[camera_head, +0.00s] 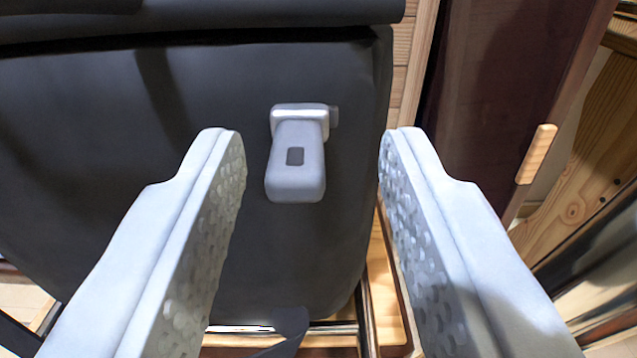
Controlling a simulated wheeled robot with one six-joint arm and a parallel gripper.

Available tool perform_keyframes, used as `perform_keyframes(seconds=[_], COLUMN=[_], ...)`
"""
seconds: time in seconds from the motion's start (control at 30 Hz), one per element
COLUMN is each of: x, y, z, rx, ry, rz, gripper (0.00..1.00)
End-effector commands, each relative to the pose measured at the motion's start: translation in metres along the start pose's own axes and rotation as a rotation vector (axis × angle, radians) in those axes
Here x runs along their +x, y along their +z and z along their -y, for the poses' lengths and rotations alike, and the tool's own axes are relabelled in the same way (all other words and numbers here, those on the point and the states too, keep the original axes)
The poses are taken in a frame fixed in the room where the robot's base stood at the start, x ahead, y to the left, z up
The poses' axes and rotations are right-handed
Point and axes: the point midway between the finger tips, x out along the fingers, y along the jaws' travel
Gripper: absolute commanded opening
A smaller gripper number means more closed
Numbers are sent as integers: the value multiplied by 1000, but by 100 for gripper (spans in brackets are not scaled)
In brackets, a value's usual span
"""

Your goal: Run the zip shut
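A light grey zip pull (296,165) with a small dark rectangular slot hangs from a pale slider (300,112) on the front of a dark grey fabric case (100,160). The zip pull shows in the gap between my two fingers, near the right side of the case. My gripper (308,150) is open, with one finger to the left and one to the right of the pull. Neither finger appears to touch it. The zip's teeth cannot be made out. A dark seam runs across the case above the slider.
A dark reddish-brown panel (500,90) with a small wooden handle (537,154) stands to the right of the case. Wooden boards lie behind and below. Metal rails (335,328) and a dark strap (290,325) show under the case.

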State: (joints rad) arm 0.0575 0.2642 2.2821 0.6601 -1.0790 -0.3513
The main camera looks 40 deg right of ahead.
Motion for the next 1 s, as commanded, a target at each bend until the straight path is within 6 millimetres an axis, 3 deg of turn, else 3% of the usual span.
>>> perform_keyframes(seconds=[0.7,1.0], x=[-135,-162], y=[0,0], z=[0,-1], rx=[1,0], ry=[-1,2], rz=[1,0], gripper=[37,37])
